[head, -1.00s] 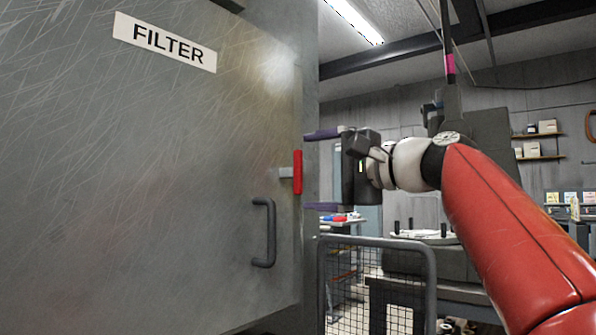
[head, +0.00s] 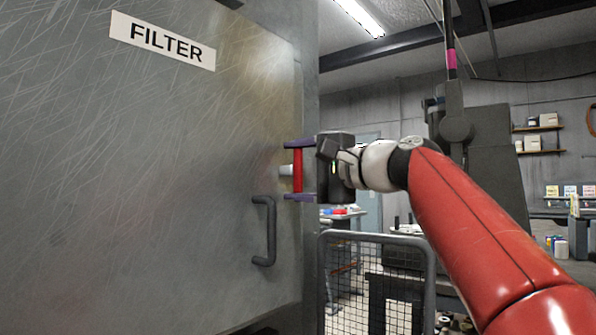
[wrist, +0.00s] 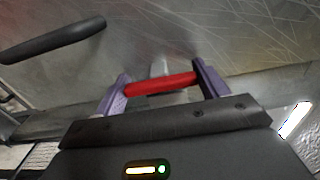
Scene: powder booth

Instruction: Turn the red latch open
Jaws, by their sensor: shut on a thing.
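The red latch (head: 297,171) is an upright red bar at the right edge of the grey door (head: 150,200) marked FILTER. It sits on a short light metal stem at its left. My gripper (head: 299,171) is shut on the latch, with one purple finger at its top end and one at its bottom end. In the wrist view the red latch (wrist: 160,84) spans between the two purple fingers (wrist: 160,85) and touches both. The stem shows behind the bar's middle.
A dark door handle (head: 264,230) stands out below and left of the latch; it also shows in the wrist view (wrist: 55,40). A mesh guard (head: 375,285) stands below my arm. Shelves and a bench (head: 562,212) are far off at the right.

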